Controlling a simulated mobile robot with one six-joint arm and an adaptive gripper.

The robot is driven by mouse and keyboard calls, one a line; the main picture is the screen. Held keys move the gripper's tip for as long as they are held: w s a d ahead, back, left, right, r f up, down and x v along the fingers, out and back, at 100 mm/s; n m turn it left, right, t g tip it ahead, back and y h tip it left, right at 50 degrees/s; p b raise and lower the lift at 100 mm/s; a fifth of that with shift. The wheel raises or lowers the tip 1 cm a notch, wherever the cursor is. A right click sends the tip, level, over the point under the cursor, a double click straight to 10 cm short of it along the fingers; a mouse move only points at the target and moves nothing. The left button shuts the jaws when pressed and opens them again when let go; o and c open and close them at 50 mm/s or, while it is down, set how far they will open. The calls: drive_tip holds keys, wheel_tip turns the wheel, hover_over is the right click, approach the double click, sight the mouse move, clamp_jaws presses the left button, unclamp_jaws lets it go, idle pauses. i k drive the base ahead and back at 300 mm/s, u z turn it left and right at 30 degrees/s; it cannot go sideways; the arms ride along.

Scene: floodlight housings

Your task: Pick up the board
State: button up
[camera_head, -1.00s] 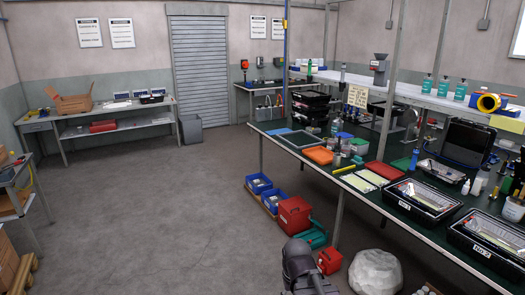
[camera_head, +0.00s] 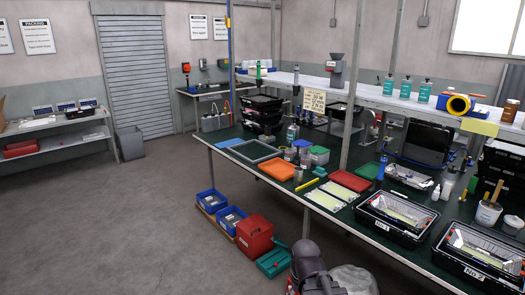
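Two flat pale yellow-green panels (camera_head: 329,197) lie side by side on the dark green top of the long workbench (camera_head: 357,239), in the middle right of the head view. More pale flat pieces lie inside two open black boxes, one marked No.1 (camera_head: 398,217) and one marked No.2 (camera_head: 480,252). I cannot tell which of these is the board. A dark grey part of my arm rises at the bottom centre, in front of the bench. My gripper's fingers do not show.
Orange (camera_head: 276,171) and red (camera_head: 350,180) trays, tubs and bottles crowd the bench. Blue bins (camera_head: 211,200), a red box (camera_head: 254,238), a teal case (camera_head: 273,262) and a pale rock-like lump (camera_head: 352,279) stand on the floor by it. The floor at left is clear.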

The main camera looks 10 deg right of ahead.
sight(329, 202)
drive_tip(key=z, duration=0.35)
drive_tip(key=i, duration=1.35)
drive_tip(key=z, duration=0.35)
